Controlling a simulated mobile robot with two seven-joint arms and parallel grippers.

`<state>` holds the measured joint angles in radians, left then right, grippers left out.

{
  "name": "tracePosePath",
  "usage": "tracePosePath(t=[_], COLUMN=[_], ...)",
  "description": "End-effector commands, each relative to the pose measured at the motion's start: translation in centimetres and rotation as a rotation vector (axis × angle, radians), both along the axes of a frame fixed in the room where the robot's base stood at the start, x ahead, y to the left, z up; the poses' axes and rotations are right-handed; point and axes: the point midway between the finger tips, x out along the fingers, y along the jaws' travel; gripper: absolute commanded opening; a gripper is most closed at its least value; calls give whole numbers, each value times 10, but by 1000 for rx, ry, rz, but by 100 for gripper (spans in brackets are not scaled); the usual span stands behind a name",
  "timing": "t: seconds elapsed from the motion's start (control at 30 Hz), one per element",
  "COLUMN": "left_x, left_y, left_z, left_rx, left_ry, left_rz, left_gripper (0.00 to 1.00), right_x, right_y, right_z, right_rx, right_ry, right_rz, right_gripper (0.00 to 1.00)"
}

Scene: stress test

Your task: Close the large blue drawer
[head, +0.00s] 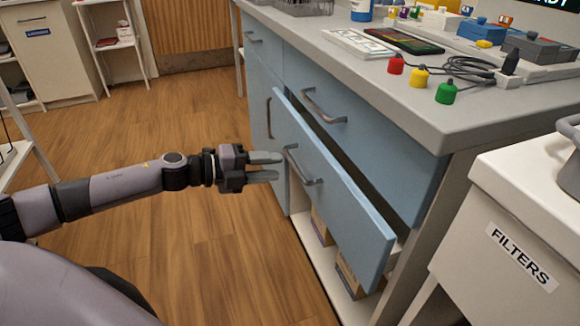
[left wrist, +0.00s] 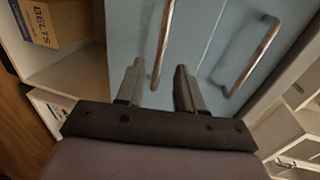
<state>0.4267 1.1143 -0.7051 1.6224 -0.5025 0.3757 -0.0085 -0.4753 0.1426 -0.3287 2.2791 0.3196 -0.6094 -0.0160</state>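The large blue drawer (head: 345,215) juts out of the blue cabinet in the head view, with a dark gap behind its upper edge. Its grey bar handle (head: 301,166) is on the front. My left gripper (head: 279,166) is just left of this handle, fingers pointing right. In the left wrist view its two fingers (left wrist: 158,78) are apart, with a bar handle (left wrist: 164,40) showing in the gap between them against the blue front (left wrist: 125,30). I cannot tell whether they touch anything. My right gripper is not in view.
The upper drawer (head: 370,140) above looks shut. An open shelf with boxes (head: 346,277) lies below; a BELTS box (left wrist: 60,20) shows in the left wrist view. A white FILTERS bin (head: 490,245) stands at right. The counter (head: 450,90) holds coloured plugs and devices. Wood floor is clear at left.

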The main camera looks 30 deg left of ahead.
Motion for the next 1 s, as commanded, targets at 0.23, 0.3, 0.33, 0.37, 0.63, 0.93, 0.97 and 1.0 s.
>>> tracePosePath(t=[0.23, 0.3, 0.33, 0.37, 0.63, 0.93, 0.97, 1.0], left_x=[23, 27, 29, 31, 36, 35, 35, 35], left_y=[-20, -24, -26, -27, -32, -32, -32, -32], left_z=[-6, -8, -8, -9, -10, -10, -10, -10], left_rx=[-3, -3, -3, -3, -1, -2, -2, -2], left_ry=[-2, -1, -1, 0, 1, 2, 2, 2], left_rz=[0, 1, 1, 2, 0, 1, 1, 1], left_gripper=[37, 37, 37, 37, 37, 0, 0, 0], right_x=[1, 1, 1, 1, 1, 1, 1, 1], right_y=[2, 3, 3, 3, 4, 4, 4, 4], right_z=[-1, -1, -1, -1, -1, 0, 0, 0], right_rx=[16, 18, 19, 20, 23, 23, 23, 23], right_ry=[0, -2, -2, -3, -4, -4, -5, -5], right_rz=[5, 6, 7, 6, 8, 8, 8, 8], right_gripper=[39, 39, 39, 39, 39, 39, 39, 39])
